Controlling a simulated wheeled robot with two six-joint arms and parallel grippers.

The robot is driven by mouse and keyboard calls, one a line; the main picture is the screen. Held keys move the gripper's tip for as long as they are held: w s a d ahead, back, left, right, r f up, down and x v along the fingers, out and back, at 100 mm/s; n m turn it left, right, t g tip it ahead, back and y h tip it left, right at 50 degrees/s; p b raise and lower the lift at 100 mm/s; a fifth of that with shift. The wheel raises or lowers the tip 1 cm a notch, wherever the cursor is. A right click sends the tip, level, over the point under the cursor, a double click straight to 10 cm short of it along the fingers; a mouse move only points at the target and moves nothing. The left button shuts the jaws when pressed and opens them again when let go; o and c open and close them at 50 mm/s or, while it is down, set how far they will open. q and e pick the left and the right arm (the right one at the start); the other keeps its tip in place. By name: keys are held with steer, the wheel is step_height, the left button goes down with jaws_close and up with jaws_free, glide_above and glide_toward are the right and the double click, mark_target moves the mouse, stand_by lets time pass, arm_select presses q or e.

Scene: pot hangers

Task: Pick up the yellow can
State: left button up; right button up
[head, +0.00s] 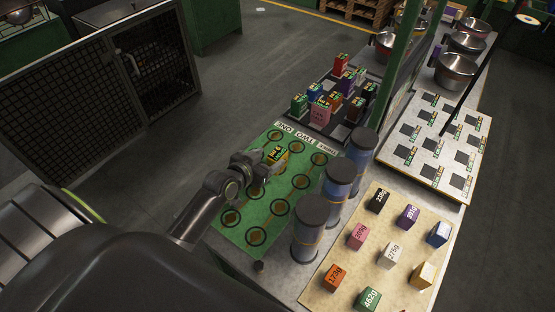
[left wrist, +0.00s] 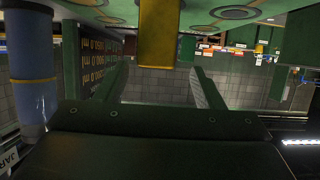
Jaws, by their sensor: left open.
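The yellow can (head: 279,154), with a dark label, stands on a green mat (head: 236,228) marked with rings, close to the mat's far edge. My left gripper (head: 268,163) is low over the mat right beside the can and partly covers it. In the left wrist view, which looks upside down, the yellow can (left wrist: 160,35) lies straight ahead in line with the gap of my left gripper (left wrist: 160,75). The two fingers are apart with nothing held. Whether the can is between the fingertips or just beyond them, I cannot tell. My right gripper is in neither view.
Three clear cylinders with dark tops, the nearest a grey-blue cylinder (head: 309,228), stand right of the mat. A dark tray (head: 302,143) of coloured boxes lies beyond. A beige board (head: 330,279) with labelled cubes is at right. Metal pots (head: 456,72) stand farther back.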

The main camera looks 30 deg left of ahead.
mark_target(274, 157)
arm_select(q)
steer(key=shift+d+p+x, duration=0.15)
steer(key=shift+p+x, duration=0.1)
steer(key=shift+x, duration=1)
steer(key=shift+d+p+x, duration=0.15)
steer(key=shift+p+x, duration=0.05)
steer(key=shift+x, duration=1.05)
steer(key=shift+f, duration=0.1)
steer(key=c, duration=1.2)
